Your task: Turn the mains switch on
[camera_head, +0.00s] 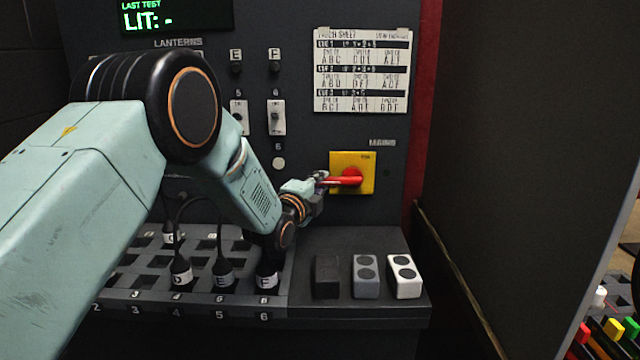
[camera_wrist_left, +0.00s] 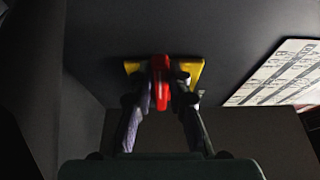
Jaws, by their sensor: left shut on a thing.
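The mains switch is a red handle (camera_head: 346,180) on a yellow plate (camera_head: 366,160) on the dark panel, under a small label (camera_head: 382,143). The handle points left, roughly level, in the head view. My left gripper (camera_head: 321,181) is at the handle's left end, shut on it. In the left wrist view the red handle (camera_wrist_left: 161,85) stands between the two fingers of the left gripper (camera_wrist_left: 162,98), with the yellow plate (camera_wrist_left: 196,70) behind. The fingers hide part of the handle. My right gripper is not in view.
A cue sheet (camera_head: 362,70) hangs above the switch. Dark, grey and white two-button blocks (camera_head: 404,276) stand on the ledge below. Labelled plugs (camera_head: 224,276) with cables sit in the sloped socket board at left. A dark wall (camera_head: 520,150) stands at right.

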